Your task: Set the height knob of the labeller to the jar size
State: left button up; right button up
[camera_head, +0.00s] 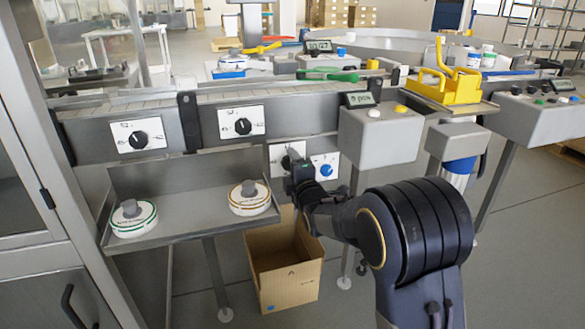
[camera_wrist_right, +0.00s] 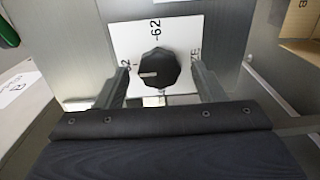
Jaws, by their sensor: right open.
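The black knob (camera_wrist_right: 157,68) sits on a white dial plate (camera_wrist_right: 178,32) and fills the middle of the right wrist view. Its white pointer mark faces left in that view. A "62" marking shows at the top of the plate; the left and right markings are partly covered by my fingers. My right gripper (camera_head: 296,170) is open, with one finger on each side of the knob. I cannot tell whether the fingers touch it. In the head view the gripper hides most of this knob and part of its plate (camera_head: 275,153). My left gripper is not in view.
A blue knob (camera_head: 326,171) on its own plate is just right of my gripper. Two more black knobs (camera_head: 138,139) (camera_head: 243,126) are on the panel to the left. A tray (camera_head: 190,222) holds two round reels. An open cardboard box (camera_head: 290,287) stands below.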

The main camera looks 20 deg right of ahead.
jog(key=s+p, duration=0.1)
jog(key=s, duration=0.6)
jog(key=shift+s+d, duration=0.15)
jog(key=shift+s, duration=0.1)
